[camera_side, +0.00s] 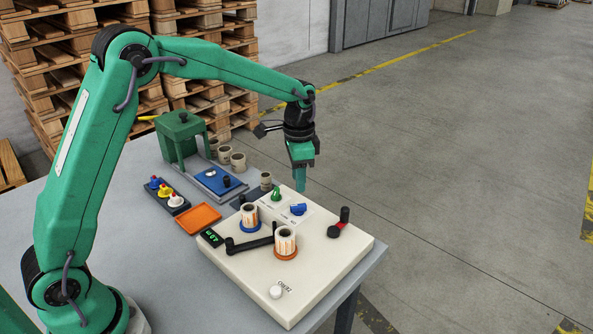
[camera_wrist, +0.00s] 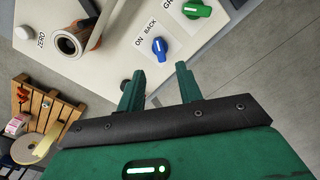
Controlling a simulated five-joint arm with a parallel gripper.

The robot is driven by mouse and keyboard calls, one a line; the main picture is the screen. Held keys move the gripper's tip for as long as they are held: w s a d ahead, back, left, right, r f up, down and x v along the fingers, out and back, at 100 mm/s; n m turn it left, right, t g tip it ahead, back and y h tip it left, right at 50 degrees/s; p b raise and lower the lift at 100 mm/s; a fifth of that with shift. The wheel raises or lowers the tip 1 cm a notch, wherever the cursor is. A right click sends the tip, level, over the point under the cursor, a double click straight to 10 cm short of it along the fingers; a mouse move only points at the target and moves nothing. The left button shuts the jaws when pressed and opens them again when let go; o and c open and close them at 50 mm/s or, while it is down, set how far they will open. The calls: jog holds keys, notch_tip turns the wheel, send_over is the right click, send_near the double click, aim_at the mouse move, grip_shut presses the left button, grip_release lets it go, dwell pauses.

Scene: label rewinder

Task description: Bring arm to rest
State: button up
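The cream label rewinder (camera_side: 325,262) sits on the grey table. A blue-based spindle holds one label roll (camera_side: 249,215), and an orange-based spindle holds another roll (camera_side: 285,239); a black bar (camera_side: 249,244) lies between them. A green knob (camera_side: 276,194), a blue knob (camera_side: 298,209) and a black lever with a red part (camera_side: 338,226) are at the rear. My gripper (camera_side: 300,185) hangs above the rear edge, pointing down, apart from the knobs. In the wrist view my gripper (camera_wrist: 160,85) has its fingers spread with nothing between them; the blue knob (camera_wrist: 159,48) shows beyond them.
Several beige rolls (camera_side: 238,162) stand behind. Pallets (camera_side: 60,75) are stacked beyond the table. The floor at right is clear.

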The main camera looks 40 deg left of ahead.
jog(key=s+a+r+n+t, duration=0.1)
jog(key=s+r+n, duration=0.1)
jog(key=s+r, duration=0.45)
jog(key=s+a+r+n+t, duration=0.1)
jog(key=s+r+n+t, duration=0.1)
jog(key=s, duration=0.8)
jog(key=s+a+r+n+t, duration=0.1)
jog(key=s+r+n+t, duration=0.1)
jog(key=s, duration=0.9)
jog(key=shift+s+r+n+t, duration=0.3)
jog(key=shift+r+n, duration=0.3)
jog(key=shift+r, duration=0.15)
